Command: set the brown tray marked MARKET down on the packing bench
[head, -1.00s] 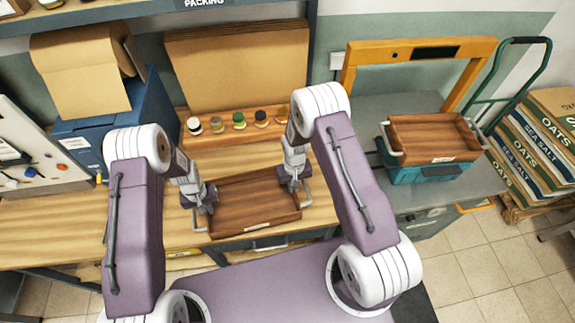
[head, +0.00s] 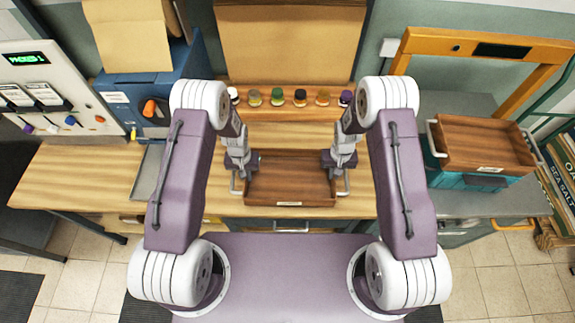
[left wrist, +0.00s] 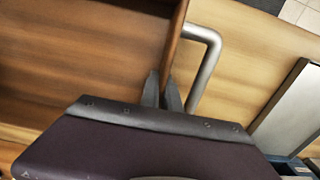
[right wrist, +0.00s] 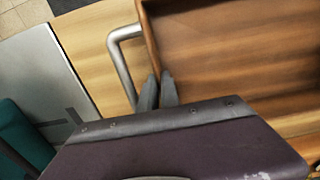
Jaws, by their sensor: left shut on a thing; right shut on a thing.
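A shallow brown wooden tray (head: 290,180) with grey side handles is level over the packing bench (head: 85,185), close to its front edge. Its small white front label is too small to read. I cannot tell whether its underside touches the bench. My left gripper (head: 240,175) is shut on the tray at its left side, by the handle. My right gripper (head: 339,172) is shut on it at its right side. The tray's wall and handle show beside the fingers in the left wrist view (left wrist: 178,45) and right wrist view (right wrist: 150,40). The tray looks empty.
Several small jars (head: 277,98) stand in a row behind the tray. A second brown tray (head: 485,145) sits on a teal crate (head: 470,181) at the right, by an orange frame (head: 480,45). A blue machine (head: 150,95) and control panel (head: 50,85) stand left.

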